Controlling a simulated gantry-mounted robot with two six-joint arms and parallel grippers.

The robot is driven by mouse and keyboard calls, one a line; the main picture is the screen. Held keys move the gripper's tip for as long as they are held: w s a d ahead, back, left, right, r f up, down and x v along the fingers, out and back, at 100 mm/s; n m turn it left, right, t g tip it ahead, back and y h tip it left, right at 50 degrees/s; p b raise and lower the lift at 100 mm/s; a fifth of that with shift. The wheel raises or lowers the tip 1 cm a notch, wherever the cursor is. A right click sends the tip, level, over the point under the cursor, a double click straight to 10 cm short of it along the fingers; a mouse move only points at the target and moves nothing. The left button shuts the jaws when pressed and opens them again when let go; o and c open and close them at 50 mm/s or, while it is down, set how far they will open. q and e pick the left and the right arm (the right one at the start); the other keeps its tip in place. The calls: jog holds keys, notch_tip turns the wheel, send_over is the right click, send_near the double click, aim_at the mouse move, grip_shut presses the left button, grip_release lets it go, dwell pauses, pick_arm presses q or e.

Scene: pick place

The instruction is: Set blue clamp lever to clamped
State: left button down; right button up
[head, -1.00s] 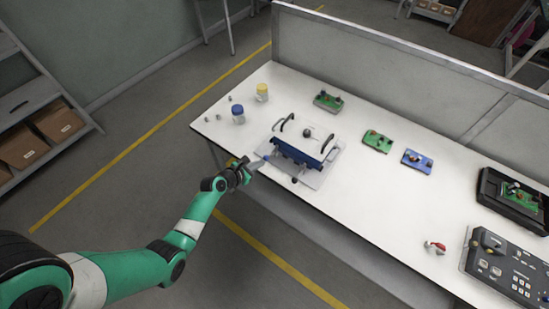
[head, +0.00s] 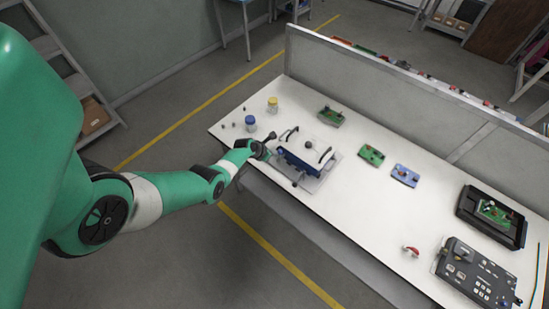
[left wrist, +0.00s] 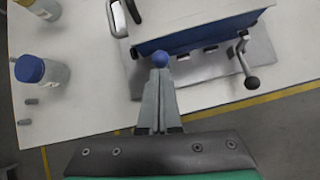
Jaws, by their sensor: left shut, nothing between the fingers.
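The grey-white fixture plate with a blue body (head: 297,163) sits on the white table; the blue body (left wrist: 200,33) also shows in the left wrist view. The lever's round blue knob (left wrist: 160,59) is at the fixture's left end; its shaft is hidden behind my fingers. My left gripper (left wrist: 159,78) is shut and empty, its fingertips at the near side of the blue knob. I cannot tell whether they touch. In the head view my left gripper (head: 270,153) is at the fixture's left side. A second lever with a dark knob (left wrist: 252,83) stands at the front right. My right gripper is not in view.
A blue-capped jar (head: 250,123) and a yellow-capped jar (head: 272,105) stand left of the fixture. Green boards (head: 371,155) and a blue board (head: 405,175) lie to the right. A control panel (head: 476,272) is far right. A partition (head: 400,95) runs along the back.

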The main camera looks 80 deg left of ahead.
pick_arm(q)
jog(key=shift+w+a+r, duration=0.15)
jog(key=shift+w+a, duration=0.2)
jog(key=shift+w, duration=0.05)
dwell(0.4)
notch_tip(320, 180, up, 10)
jog(key=p, duration=1)
jog(key=shift+s, duration=0.3)
jog(key=shift+a, duration=0.1)
